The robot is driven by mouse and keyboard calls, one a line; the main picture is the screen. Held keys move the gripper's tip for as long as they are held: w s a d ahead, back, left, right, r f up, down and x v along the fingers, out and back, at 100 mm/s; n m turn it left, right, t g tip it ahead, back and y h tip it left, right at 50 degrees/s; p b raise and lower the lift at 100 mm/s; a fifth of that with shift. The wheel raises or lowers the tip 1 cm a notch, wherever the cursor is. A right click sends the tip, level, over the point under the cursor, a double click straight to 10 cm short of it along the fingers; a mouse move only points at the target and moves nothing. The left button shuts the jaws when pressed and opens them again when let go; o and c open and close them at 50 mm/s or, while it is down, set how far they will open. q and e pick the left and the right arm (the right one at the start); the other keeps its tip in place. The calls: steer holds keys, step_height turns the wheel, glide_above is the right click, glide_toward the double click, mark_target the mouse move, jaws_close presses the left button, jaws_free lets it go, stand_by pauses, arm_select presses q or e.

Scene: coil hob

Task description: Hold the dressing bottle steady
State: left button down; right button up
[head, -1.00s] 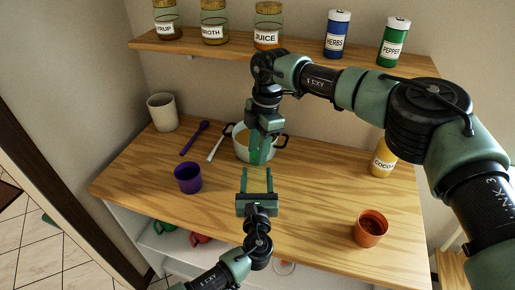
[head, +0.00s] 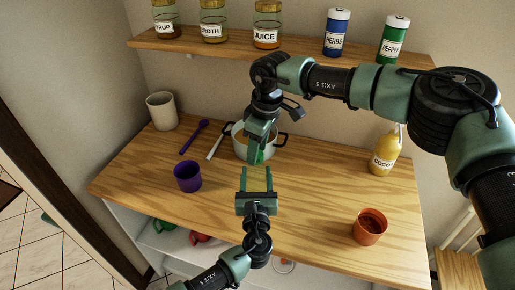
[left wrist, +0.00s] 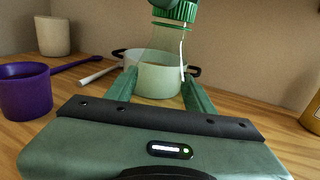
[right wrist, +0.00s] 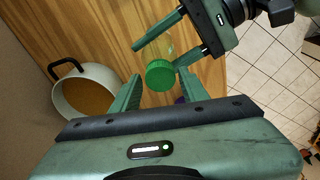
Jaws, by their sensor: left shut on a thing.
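The dressing bottle is clear, with a green cap (right wrist: 160,75), and its see-through body (left wrist: 161,45) shows faintly in the left wrist view. It stands upright between the fingers of my left gripper (left wrist: 158,92), which is shut on its body. In the head view my left gripper (head: 256,180) is over the front middle of the counter. My right gripper (head: 258,152) is above the cap. In the right wrist view its fingers (right wrist: 157,93) are apart on either side of the cap, with small gaps showing. The bottle's label and contents cannot be made out.
A two-handled pot (head: 240,147) stands behind the grippers. A purple cup (head: 187,177) is at left, an orange cup (head: 369,227) at front right, and a cocoa bottle (head: 384,155) at right. Jars and shakers line the shelf (head: 300,54) above.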

steer(key=shift+o, duration=0.3)
steer(key=shift+r, duration=2.25)
steer(key=shift+n, duration=0.3)
steer(key=shift+c, duration=0.5)
